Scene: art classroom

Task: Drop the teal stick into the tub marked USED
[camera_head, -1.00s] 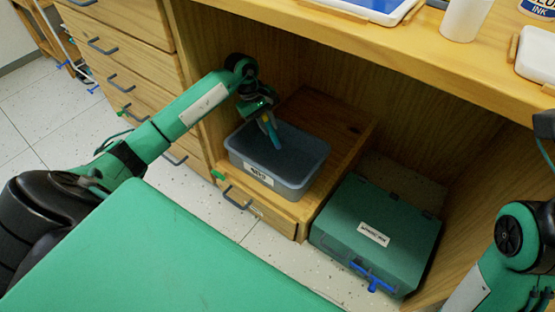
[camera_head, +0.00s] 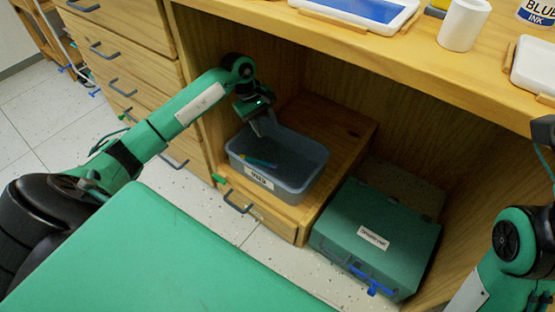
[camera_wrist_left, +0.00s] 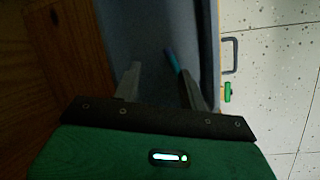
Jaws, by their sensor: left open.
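The grey-blue tub (camera_head: 291,193) stands on a low wooden ledge inside the desk's opening, and its white front label reads USED. The teal stick (camera_head: 259,162) lies inside the tub near its front wall. In the left wrist view the stick (camera_wrist_left: 171,60) shows beyond the fingers, partly hidden by one of them. My left gripper (camera_head: 263,127) is open over the tub's back left part, pointing down, with nothing held. Its two spread fingers (camera_wrist_left: 160,84) also show in the left wrist view. My right gripper is out of view; only part of that arm shows.
A green case (camera_head: 345,228) with a white label and blue latch stands right of the ledge. The desktop (camera_head: 420,62) overhangs the opening and holds a white cup (camera_head: 464,24) and trays. Drawers with handles (camera_head: 122,87) stand at left.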

